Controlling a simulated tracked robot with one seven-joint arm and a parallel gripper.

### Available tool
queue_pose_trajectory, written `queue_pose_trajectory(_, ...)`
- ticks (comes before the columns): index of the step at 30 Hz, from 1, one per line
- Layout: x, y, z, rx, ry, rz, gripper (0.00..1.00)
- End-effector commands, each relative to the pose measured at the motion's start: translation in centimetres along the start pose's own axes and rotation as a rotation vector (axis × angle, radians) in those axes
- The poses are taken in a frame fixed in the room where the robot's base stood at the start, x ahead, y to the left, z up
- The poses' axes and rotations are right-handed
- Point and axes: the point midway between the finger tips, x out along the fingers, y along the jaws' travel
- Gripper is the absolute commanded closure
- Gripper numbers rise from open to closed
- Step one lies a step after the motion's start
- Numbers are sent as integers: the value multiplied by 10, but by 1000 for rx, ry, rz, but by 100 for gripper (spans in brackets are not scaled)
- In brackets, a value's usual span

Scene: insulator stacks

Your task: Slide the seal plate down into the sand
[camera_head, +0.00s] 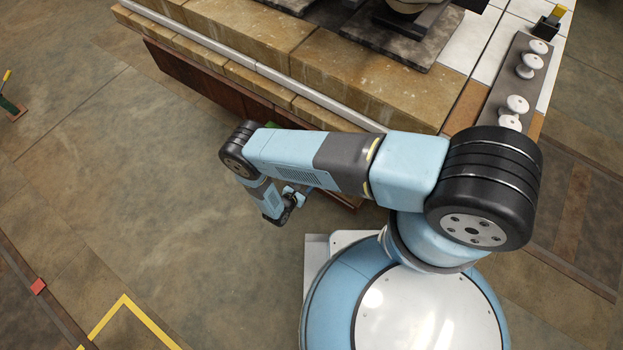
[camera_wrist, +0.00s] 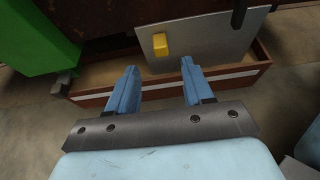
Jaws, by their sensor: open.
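The seal plate (camera_wrist: 195,42) is a flat grey sheet with a yellow block (camera_wrist: 160,45) on its face, in the upper middle of the wrist view. It stands over a long, shallow red-brown box (camera_wrist: 225,84) with pale sand (camera_wrist: 105,77) inside. Whether its lower edge touches the sand I cannot tell. My gripper (camera_wrist: 160,72) is open and empty, its two blue fingers pointing toward the plate and box. The yellow block shows between and beyond the fingertips. In the head view my gripper (camera_head: 287,208) hangs low beside the bench, and the plate is hidden.
A green block (camera_wrist: 35,40) stands left of the box, and a dark piece (camera_wrist: 239,13) overlaps the plate's upper right. A stone-topped bench (camera_head: 230,55) rises beside my arm, with white insulators (camera_head: 527,66) at its right end. The floor to the left is open.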

Motion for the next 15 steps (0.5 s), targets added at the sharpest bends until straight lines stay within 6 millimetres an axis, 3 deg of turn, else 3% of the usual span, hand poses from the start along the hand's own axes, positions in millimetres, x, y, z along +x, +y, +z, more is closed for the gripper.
queue_pose_trajectory(6,-32,1,0,-1,-1,2,49)
queue_pose_trajectory(15,-44,0,0,0,-1,-1,49)
